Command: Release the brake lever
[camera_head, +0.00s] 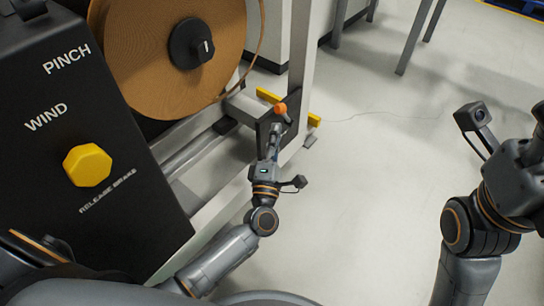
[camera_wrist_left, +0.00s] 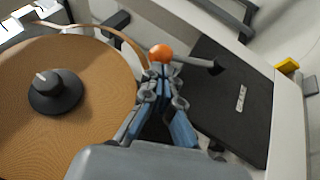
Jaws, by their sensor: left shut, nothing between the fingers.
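The lever has an orange ball knob (camera_head: 280,108). It stands by a dark plate on the machine's frame, beyond my left gripper. The knob also shows in the left wrist view (camera_wrist_left: 161,53), with a dark rod running right from it. My left gripper (camera_head: 274,132) is shut and empty, its fingertips right by the knob. In the left wrist view the fingertips (camera_wrist_left: 159,82) lie just below the knob; I cannot tell whether they touch it. My right arm is at the right edge in the head view, its fingers not clearly visible.
A black panel (camera_head: 70,130) at left carries a yellow knob (camera_head: 87,165) and the words PINCH, WIND and RELEASE BRAKE. A large brown roll (camera_head: 140,60) on a dark hub stands behind it. Grey frame posts stand beside the lever. The floor (camera_head: 370,190) at right is clear.

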